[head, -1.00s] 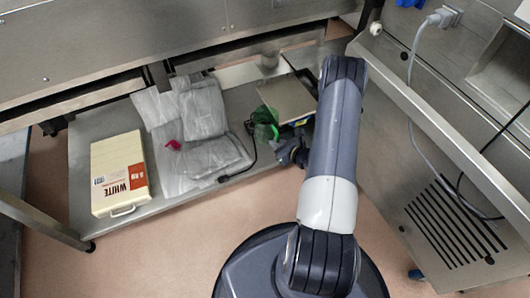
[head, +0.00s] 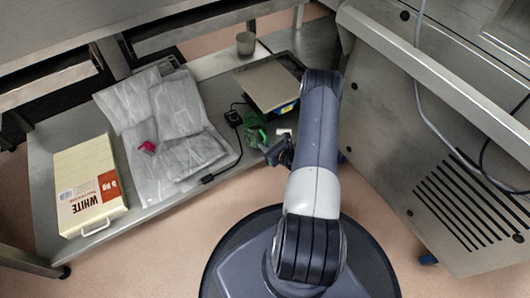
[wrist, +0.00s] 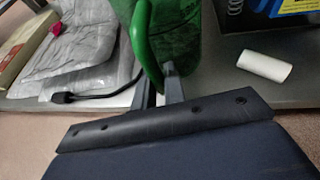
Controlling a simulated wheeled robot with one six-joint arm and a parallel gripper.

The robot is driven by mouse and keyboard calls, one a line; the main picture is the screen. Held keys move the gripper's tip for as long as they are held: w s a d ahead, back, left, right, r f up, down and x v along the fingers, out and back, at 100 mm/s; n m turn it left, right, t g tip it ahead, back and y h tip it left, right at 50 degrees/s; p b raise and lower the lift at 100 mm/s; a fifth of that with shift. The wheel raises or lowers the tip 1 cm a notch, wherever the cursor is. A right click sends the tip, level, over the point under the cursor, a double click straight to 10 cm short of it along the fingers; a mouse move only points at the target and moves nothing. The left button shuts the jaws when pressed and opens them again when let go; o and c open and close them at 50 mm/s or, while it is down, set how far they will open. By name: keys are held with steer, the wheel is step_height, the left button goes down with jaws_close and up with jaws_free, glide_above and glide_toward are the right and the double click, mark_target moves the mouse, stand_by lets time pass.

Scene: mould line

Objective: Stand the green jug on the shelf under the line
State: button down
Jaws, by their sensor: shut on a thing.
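The green jug (head: 255,130) is over the front part of the metal shelf (head: 170,212) under the line, left of my forearm in the head view. The see-through green jug (wrist: 185,30) fills the top middle of the wrist view, its handle (wrist: 142,40) towards me. My gripper (wrist: 160,88) is shut on the lower part of the handle. In the head view my gripper (head: 273,149) is just right of the jug, partly hidden by my arm. The jug looks roughly upright. I cannot tell whether its base touches the shelf.
A black cable (head: 222,172) lies left of the jug, beside grey plastic bags (head: 180,115). A white box (head: 88,185) is at the shelf's left. A flat tray-like thing (head: 268,84) lies behind the jug, a cup (head: 245,43) farther back. A white cylinder (wrist: 264,66) lies right.

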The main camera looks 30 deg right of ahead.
steer(key=shift+f+b, duration=0.6)
steer(key=shift+f, duration=1)
steer(key=shift+f, duration=0.2)
steer(key=c, duration=1.5)
jaws_free()
steer(key=shift+r, duration=0.1)
steer(key=shift+r, duration=0.1)
steer(key=p+v, duration=0.4)
steer(key=v, duration=0.8)
